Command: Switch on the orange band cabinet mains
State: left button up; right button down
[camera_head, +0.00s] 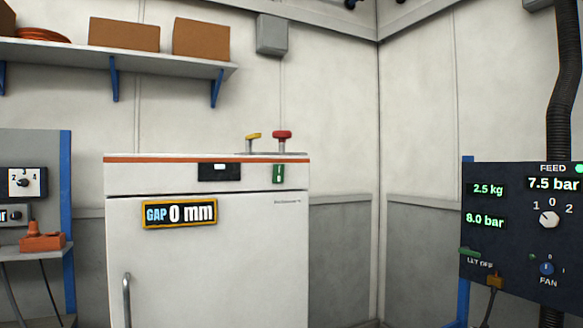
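The white cabinet (255,240) with an orange band (140,159) along its upper front stands left of the middle. A small green switch (278,174) with white marks sits on the right of its upper front panel; its position is too small to tell. A dark display (219,172) with a small lit patch is left of the switch. A red knob (282,135) and a yellow lever (253,136) stand on top. A door sign (180,214) reads "GAP 0 mm", and a vertical handle (127,298) is at lower left. Neither gripper is in view.
A dark panel (520,272) with readouts and knobs stands at right, beside a black hose (563,90). A grey panel (30,150) with a dial and an orange item (42,240) is at left. A shelf (150,61) with boxes hangs above.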

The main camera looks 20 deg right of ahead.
aim_at(278, 169)
jog(key=i, duration=0.9)
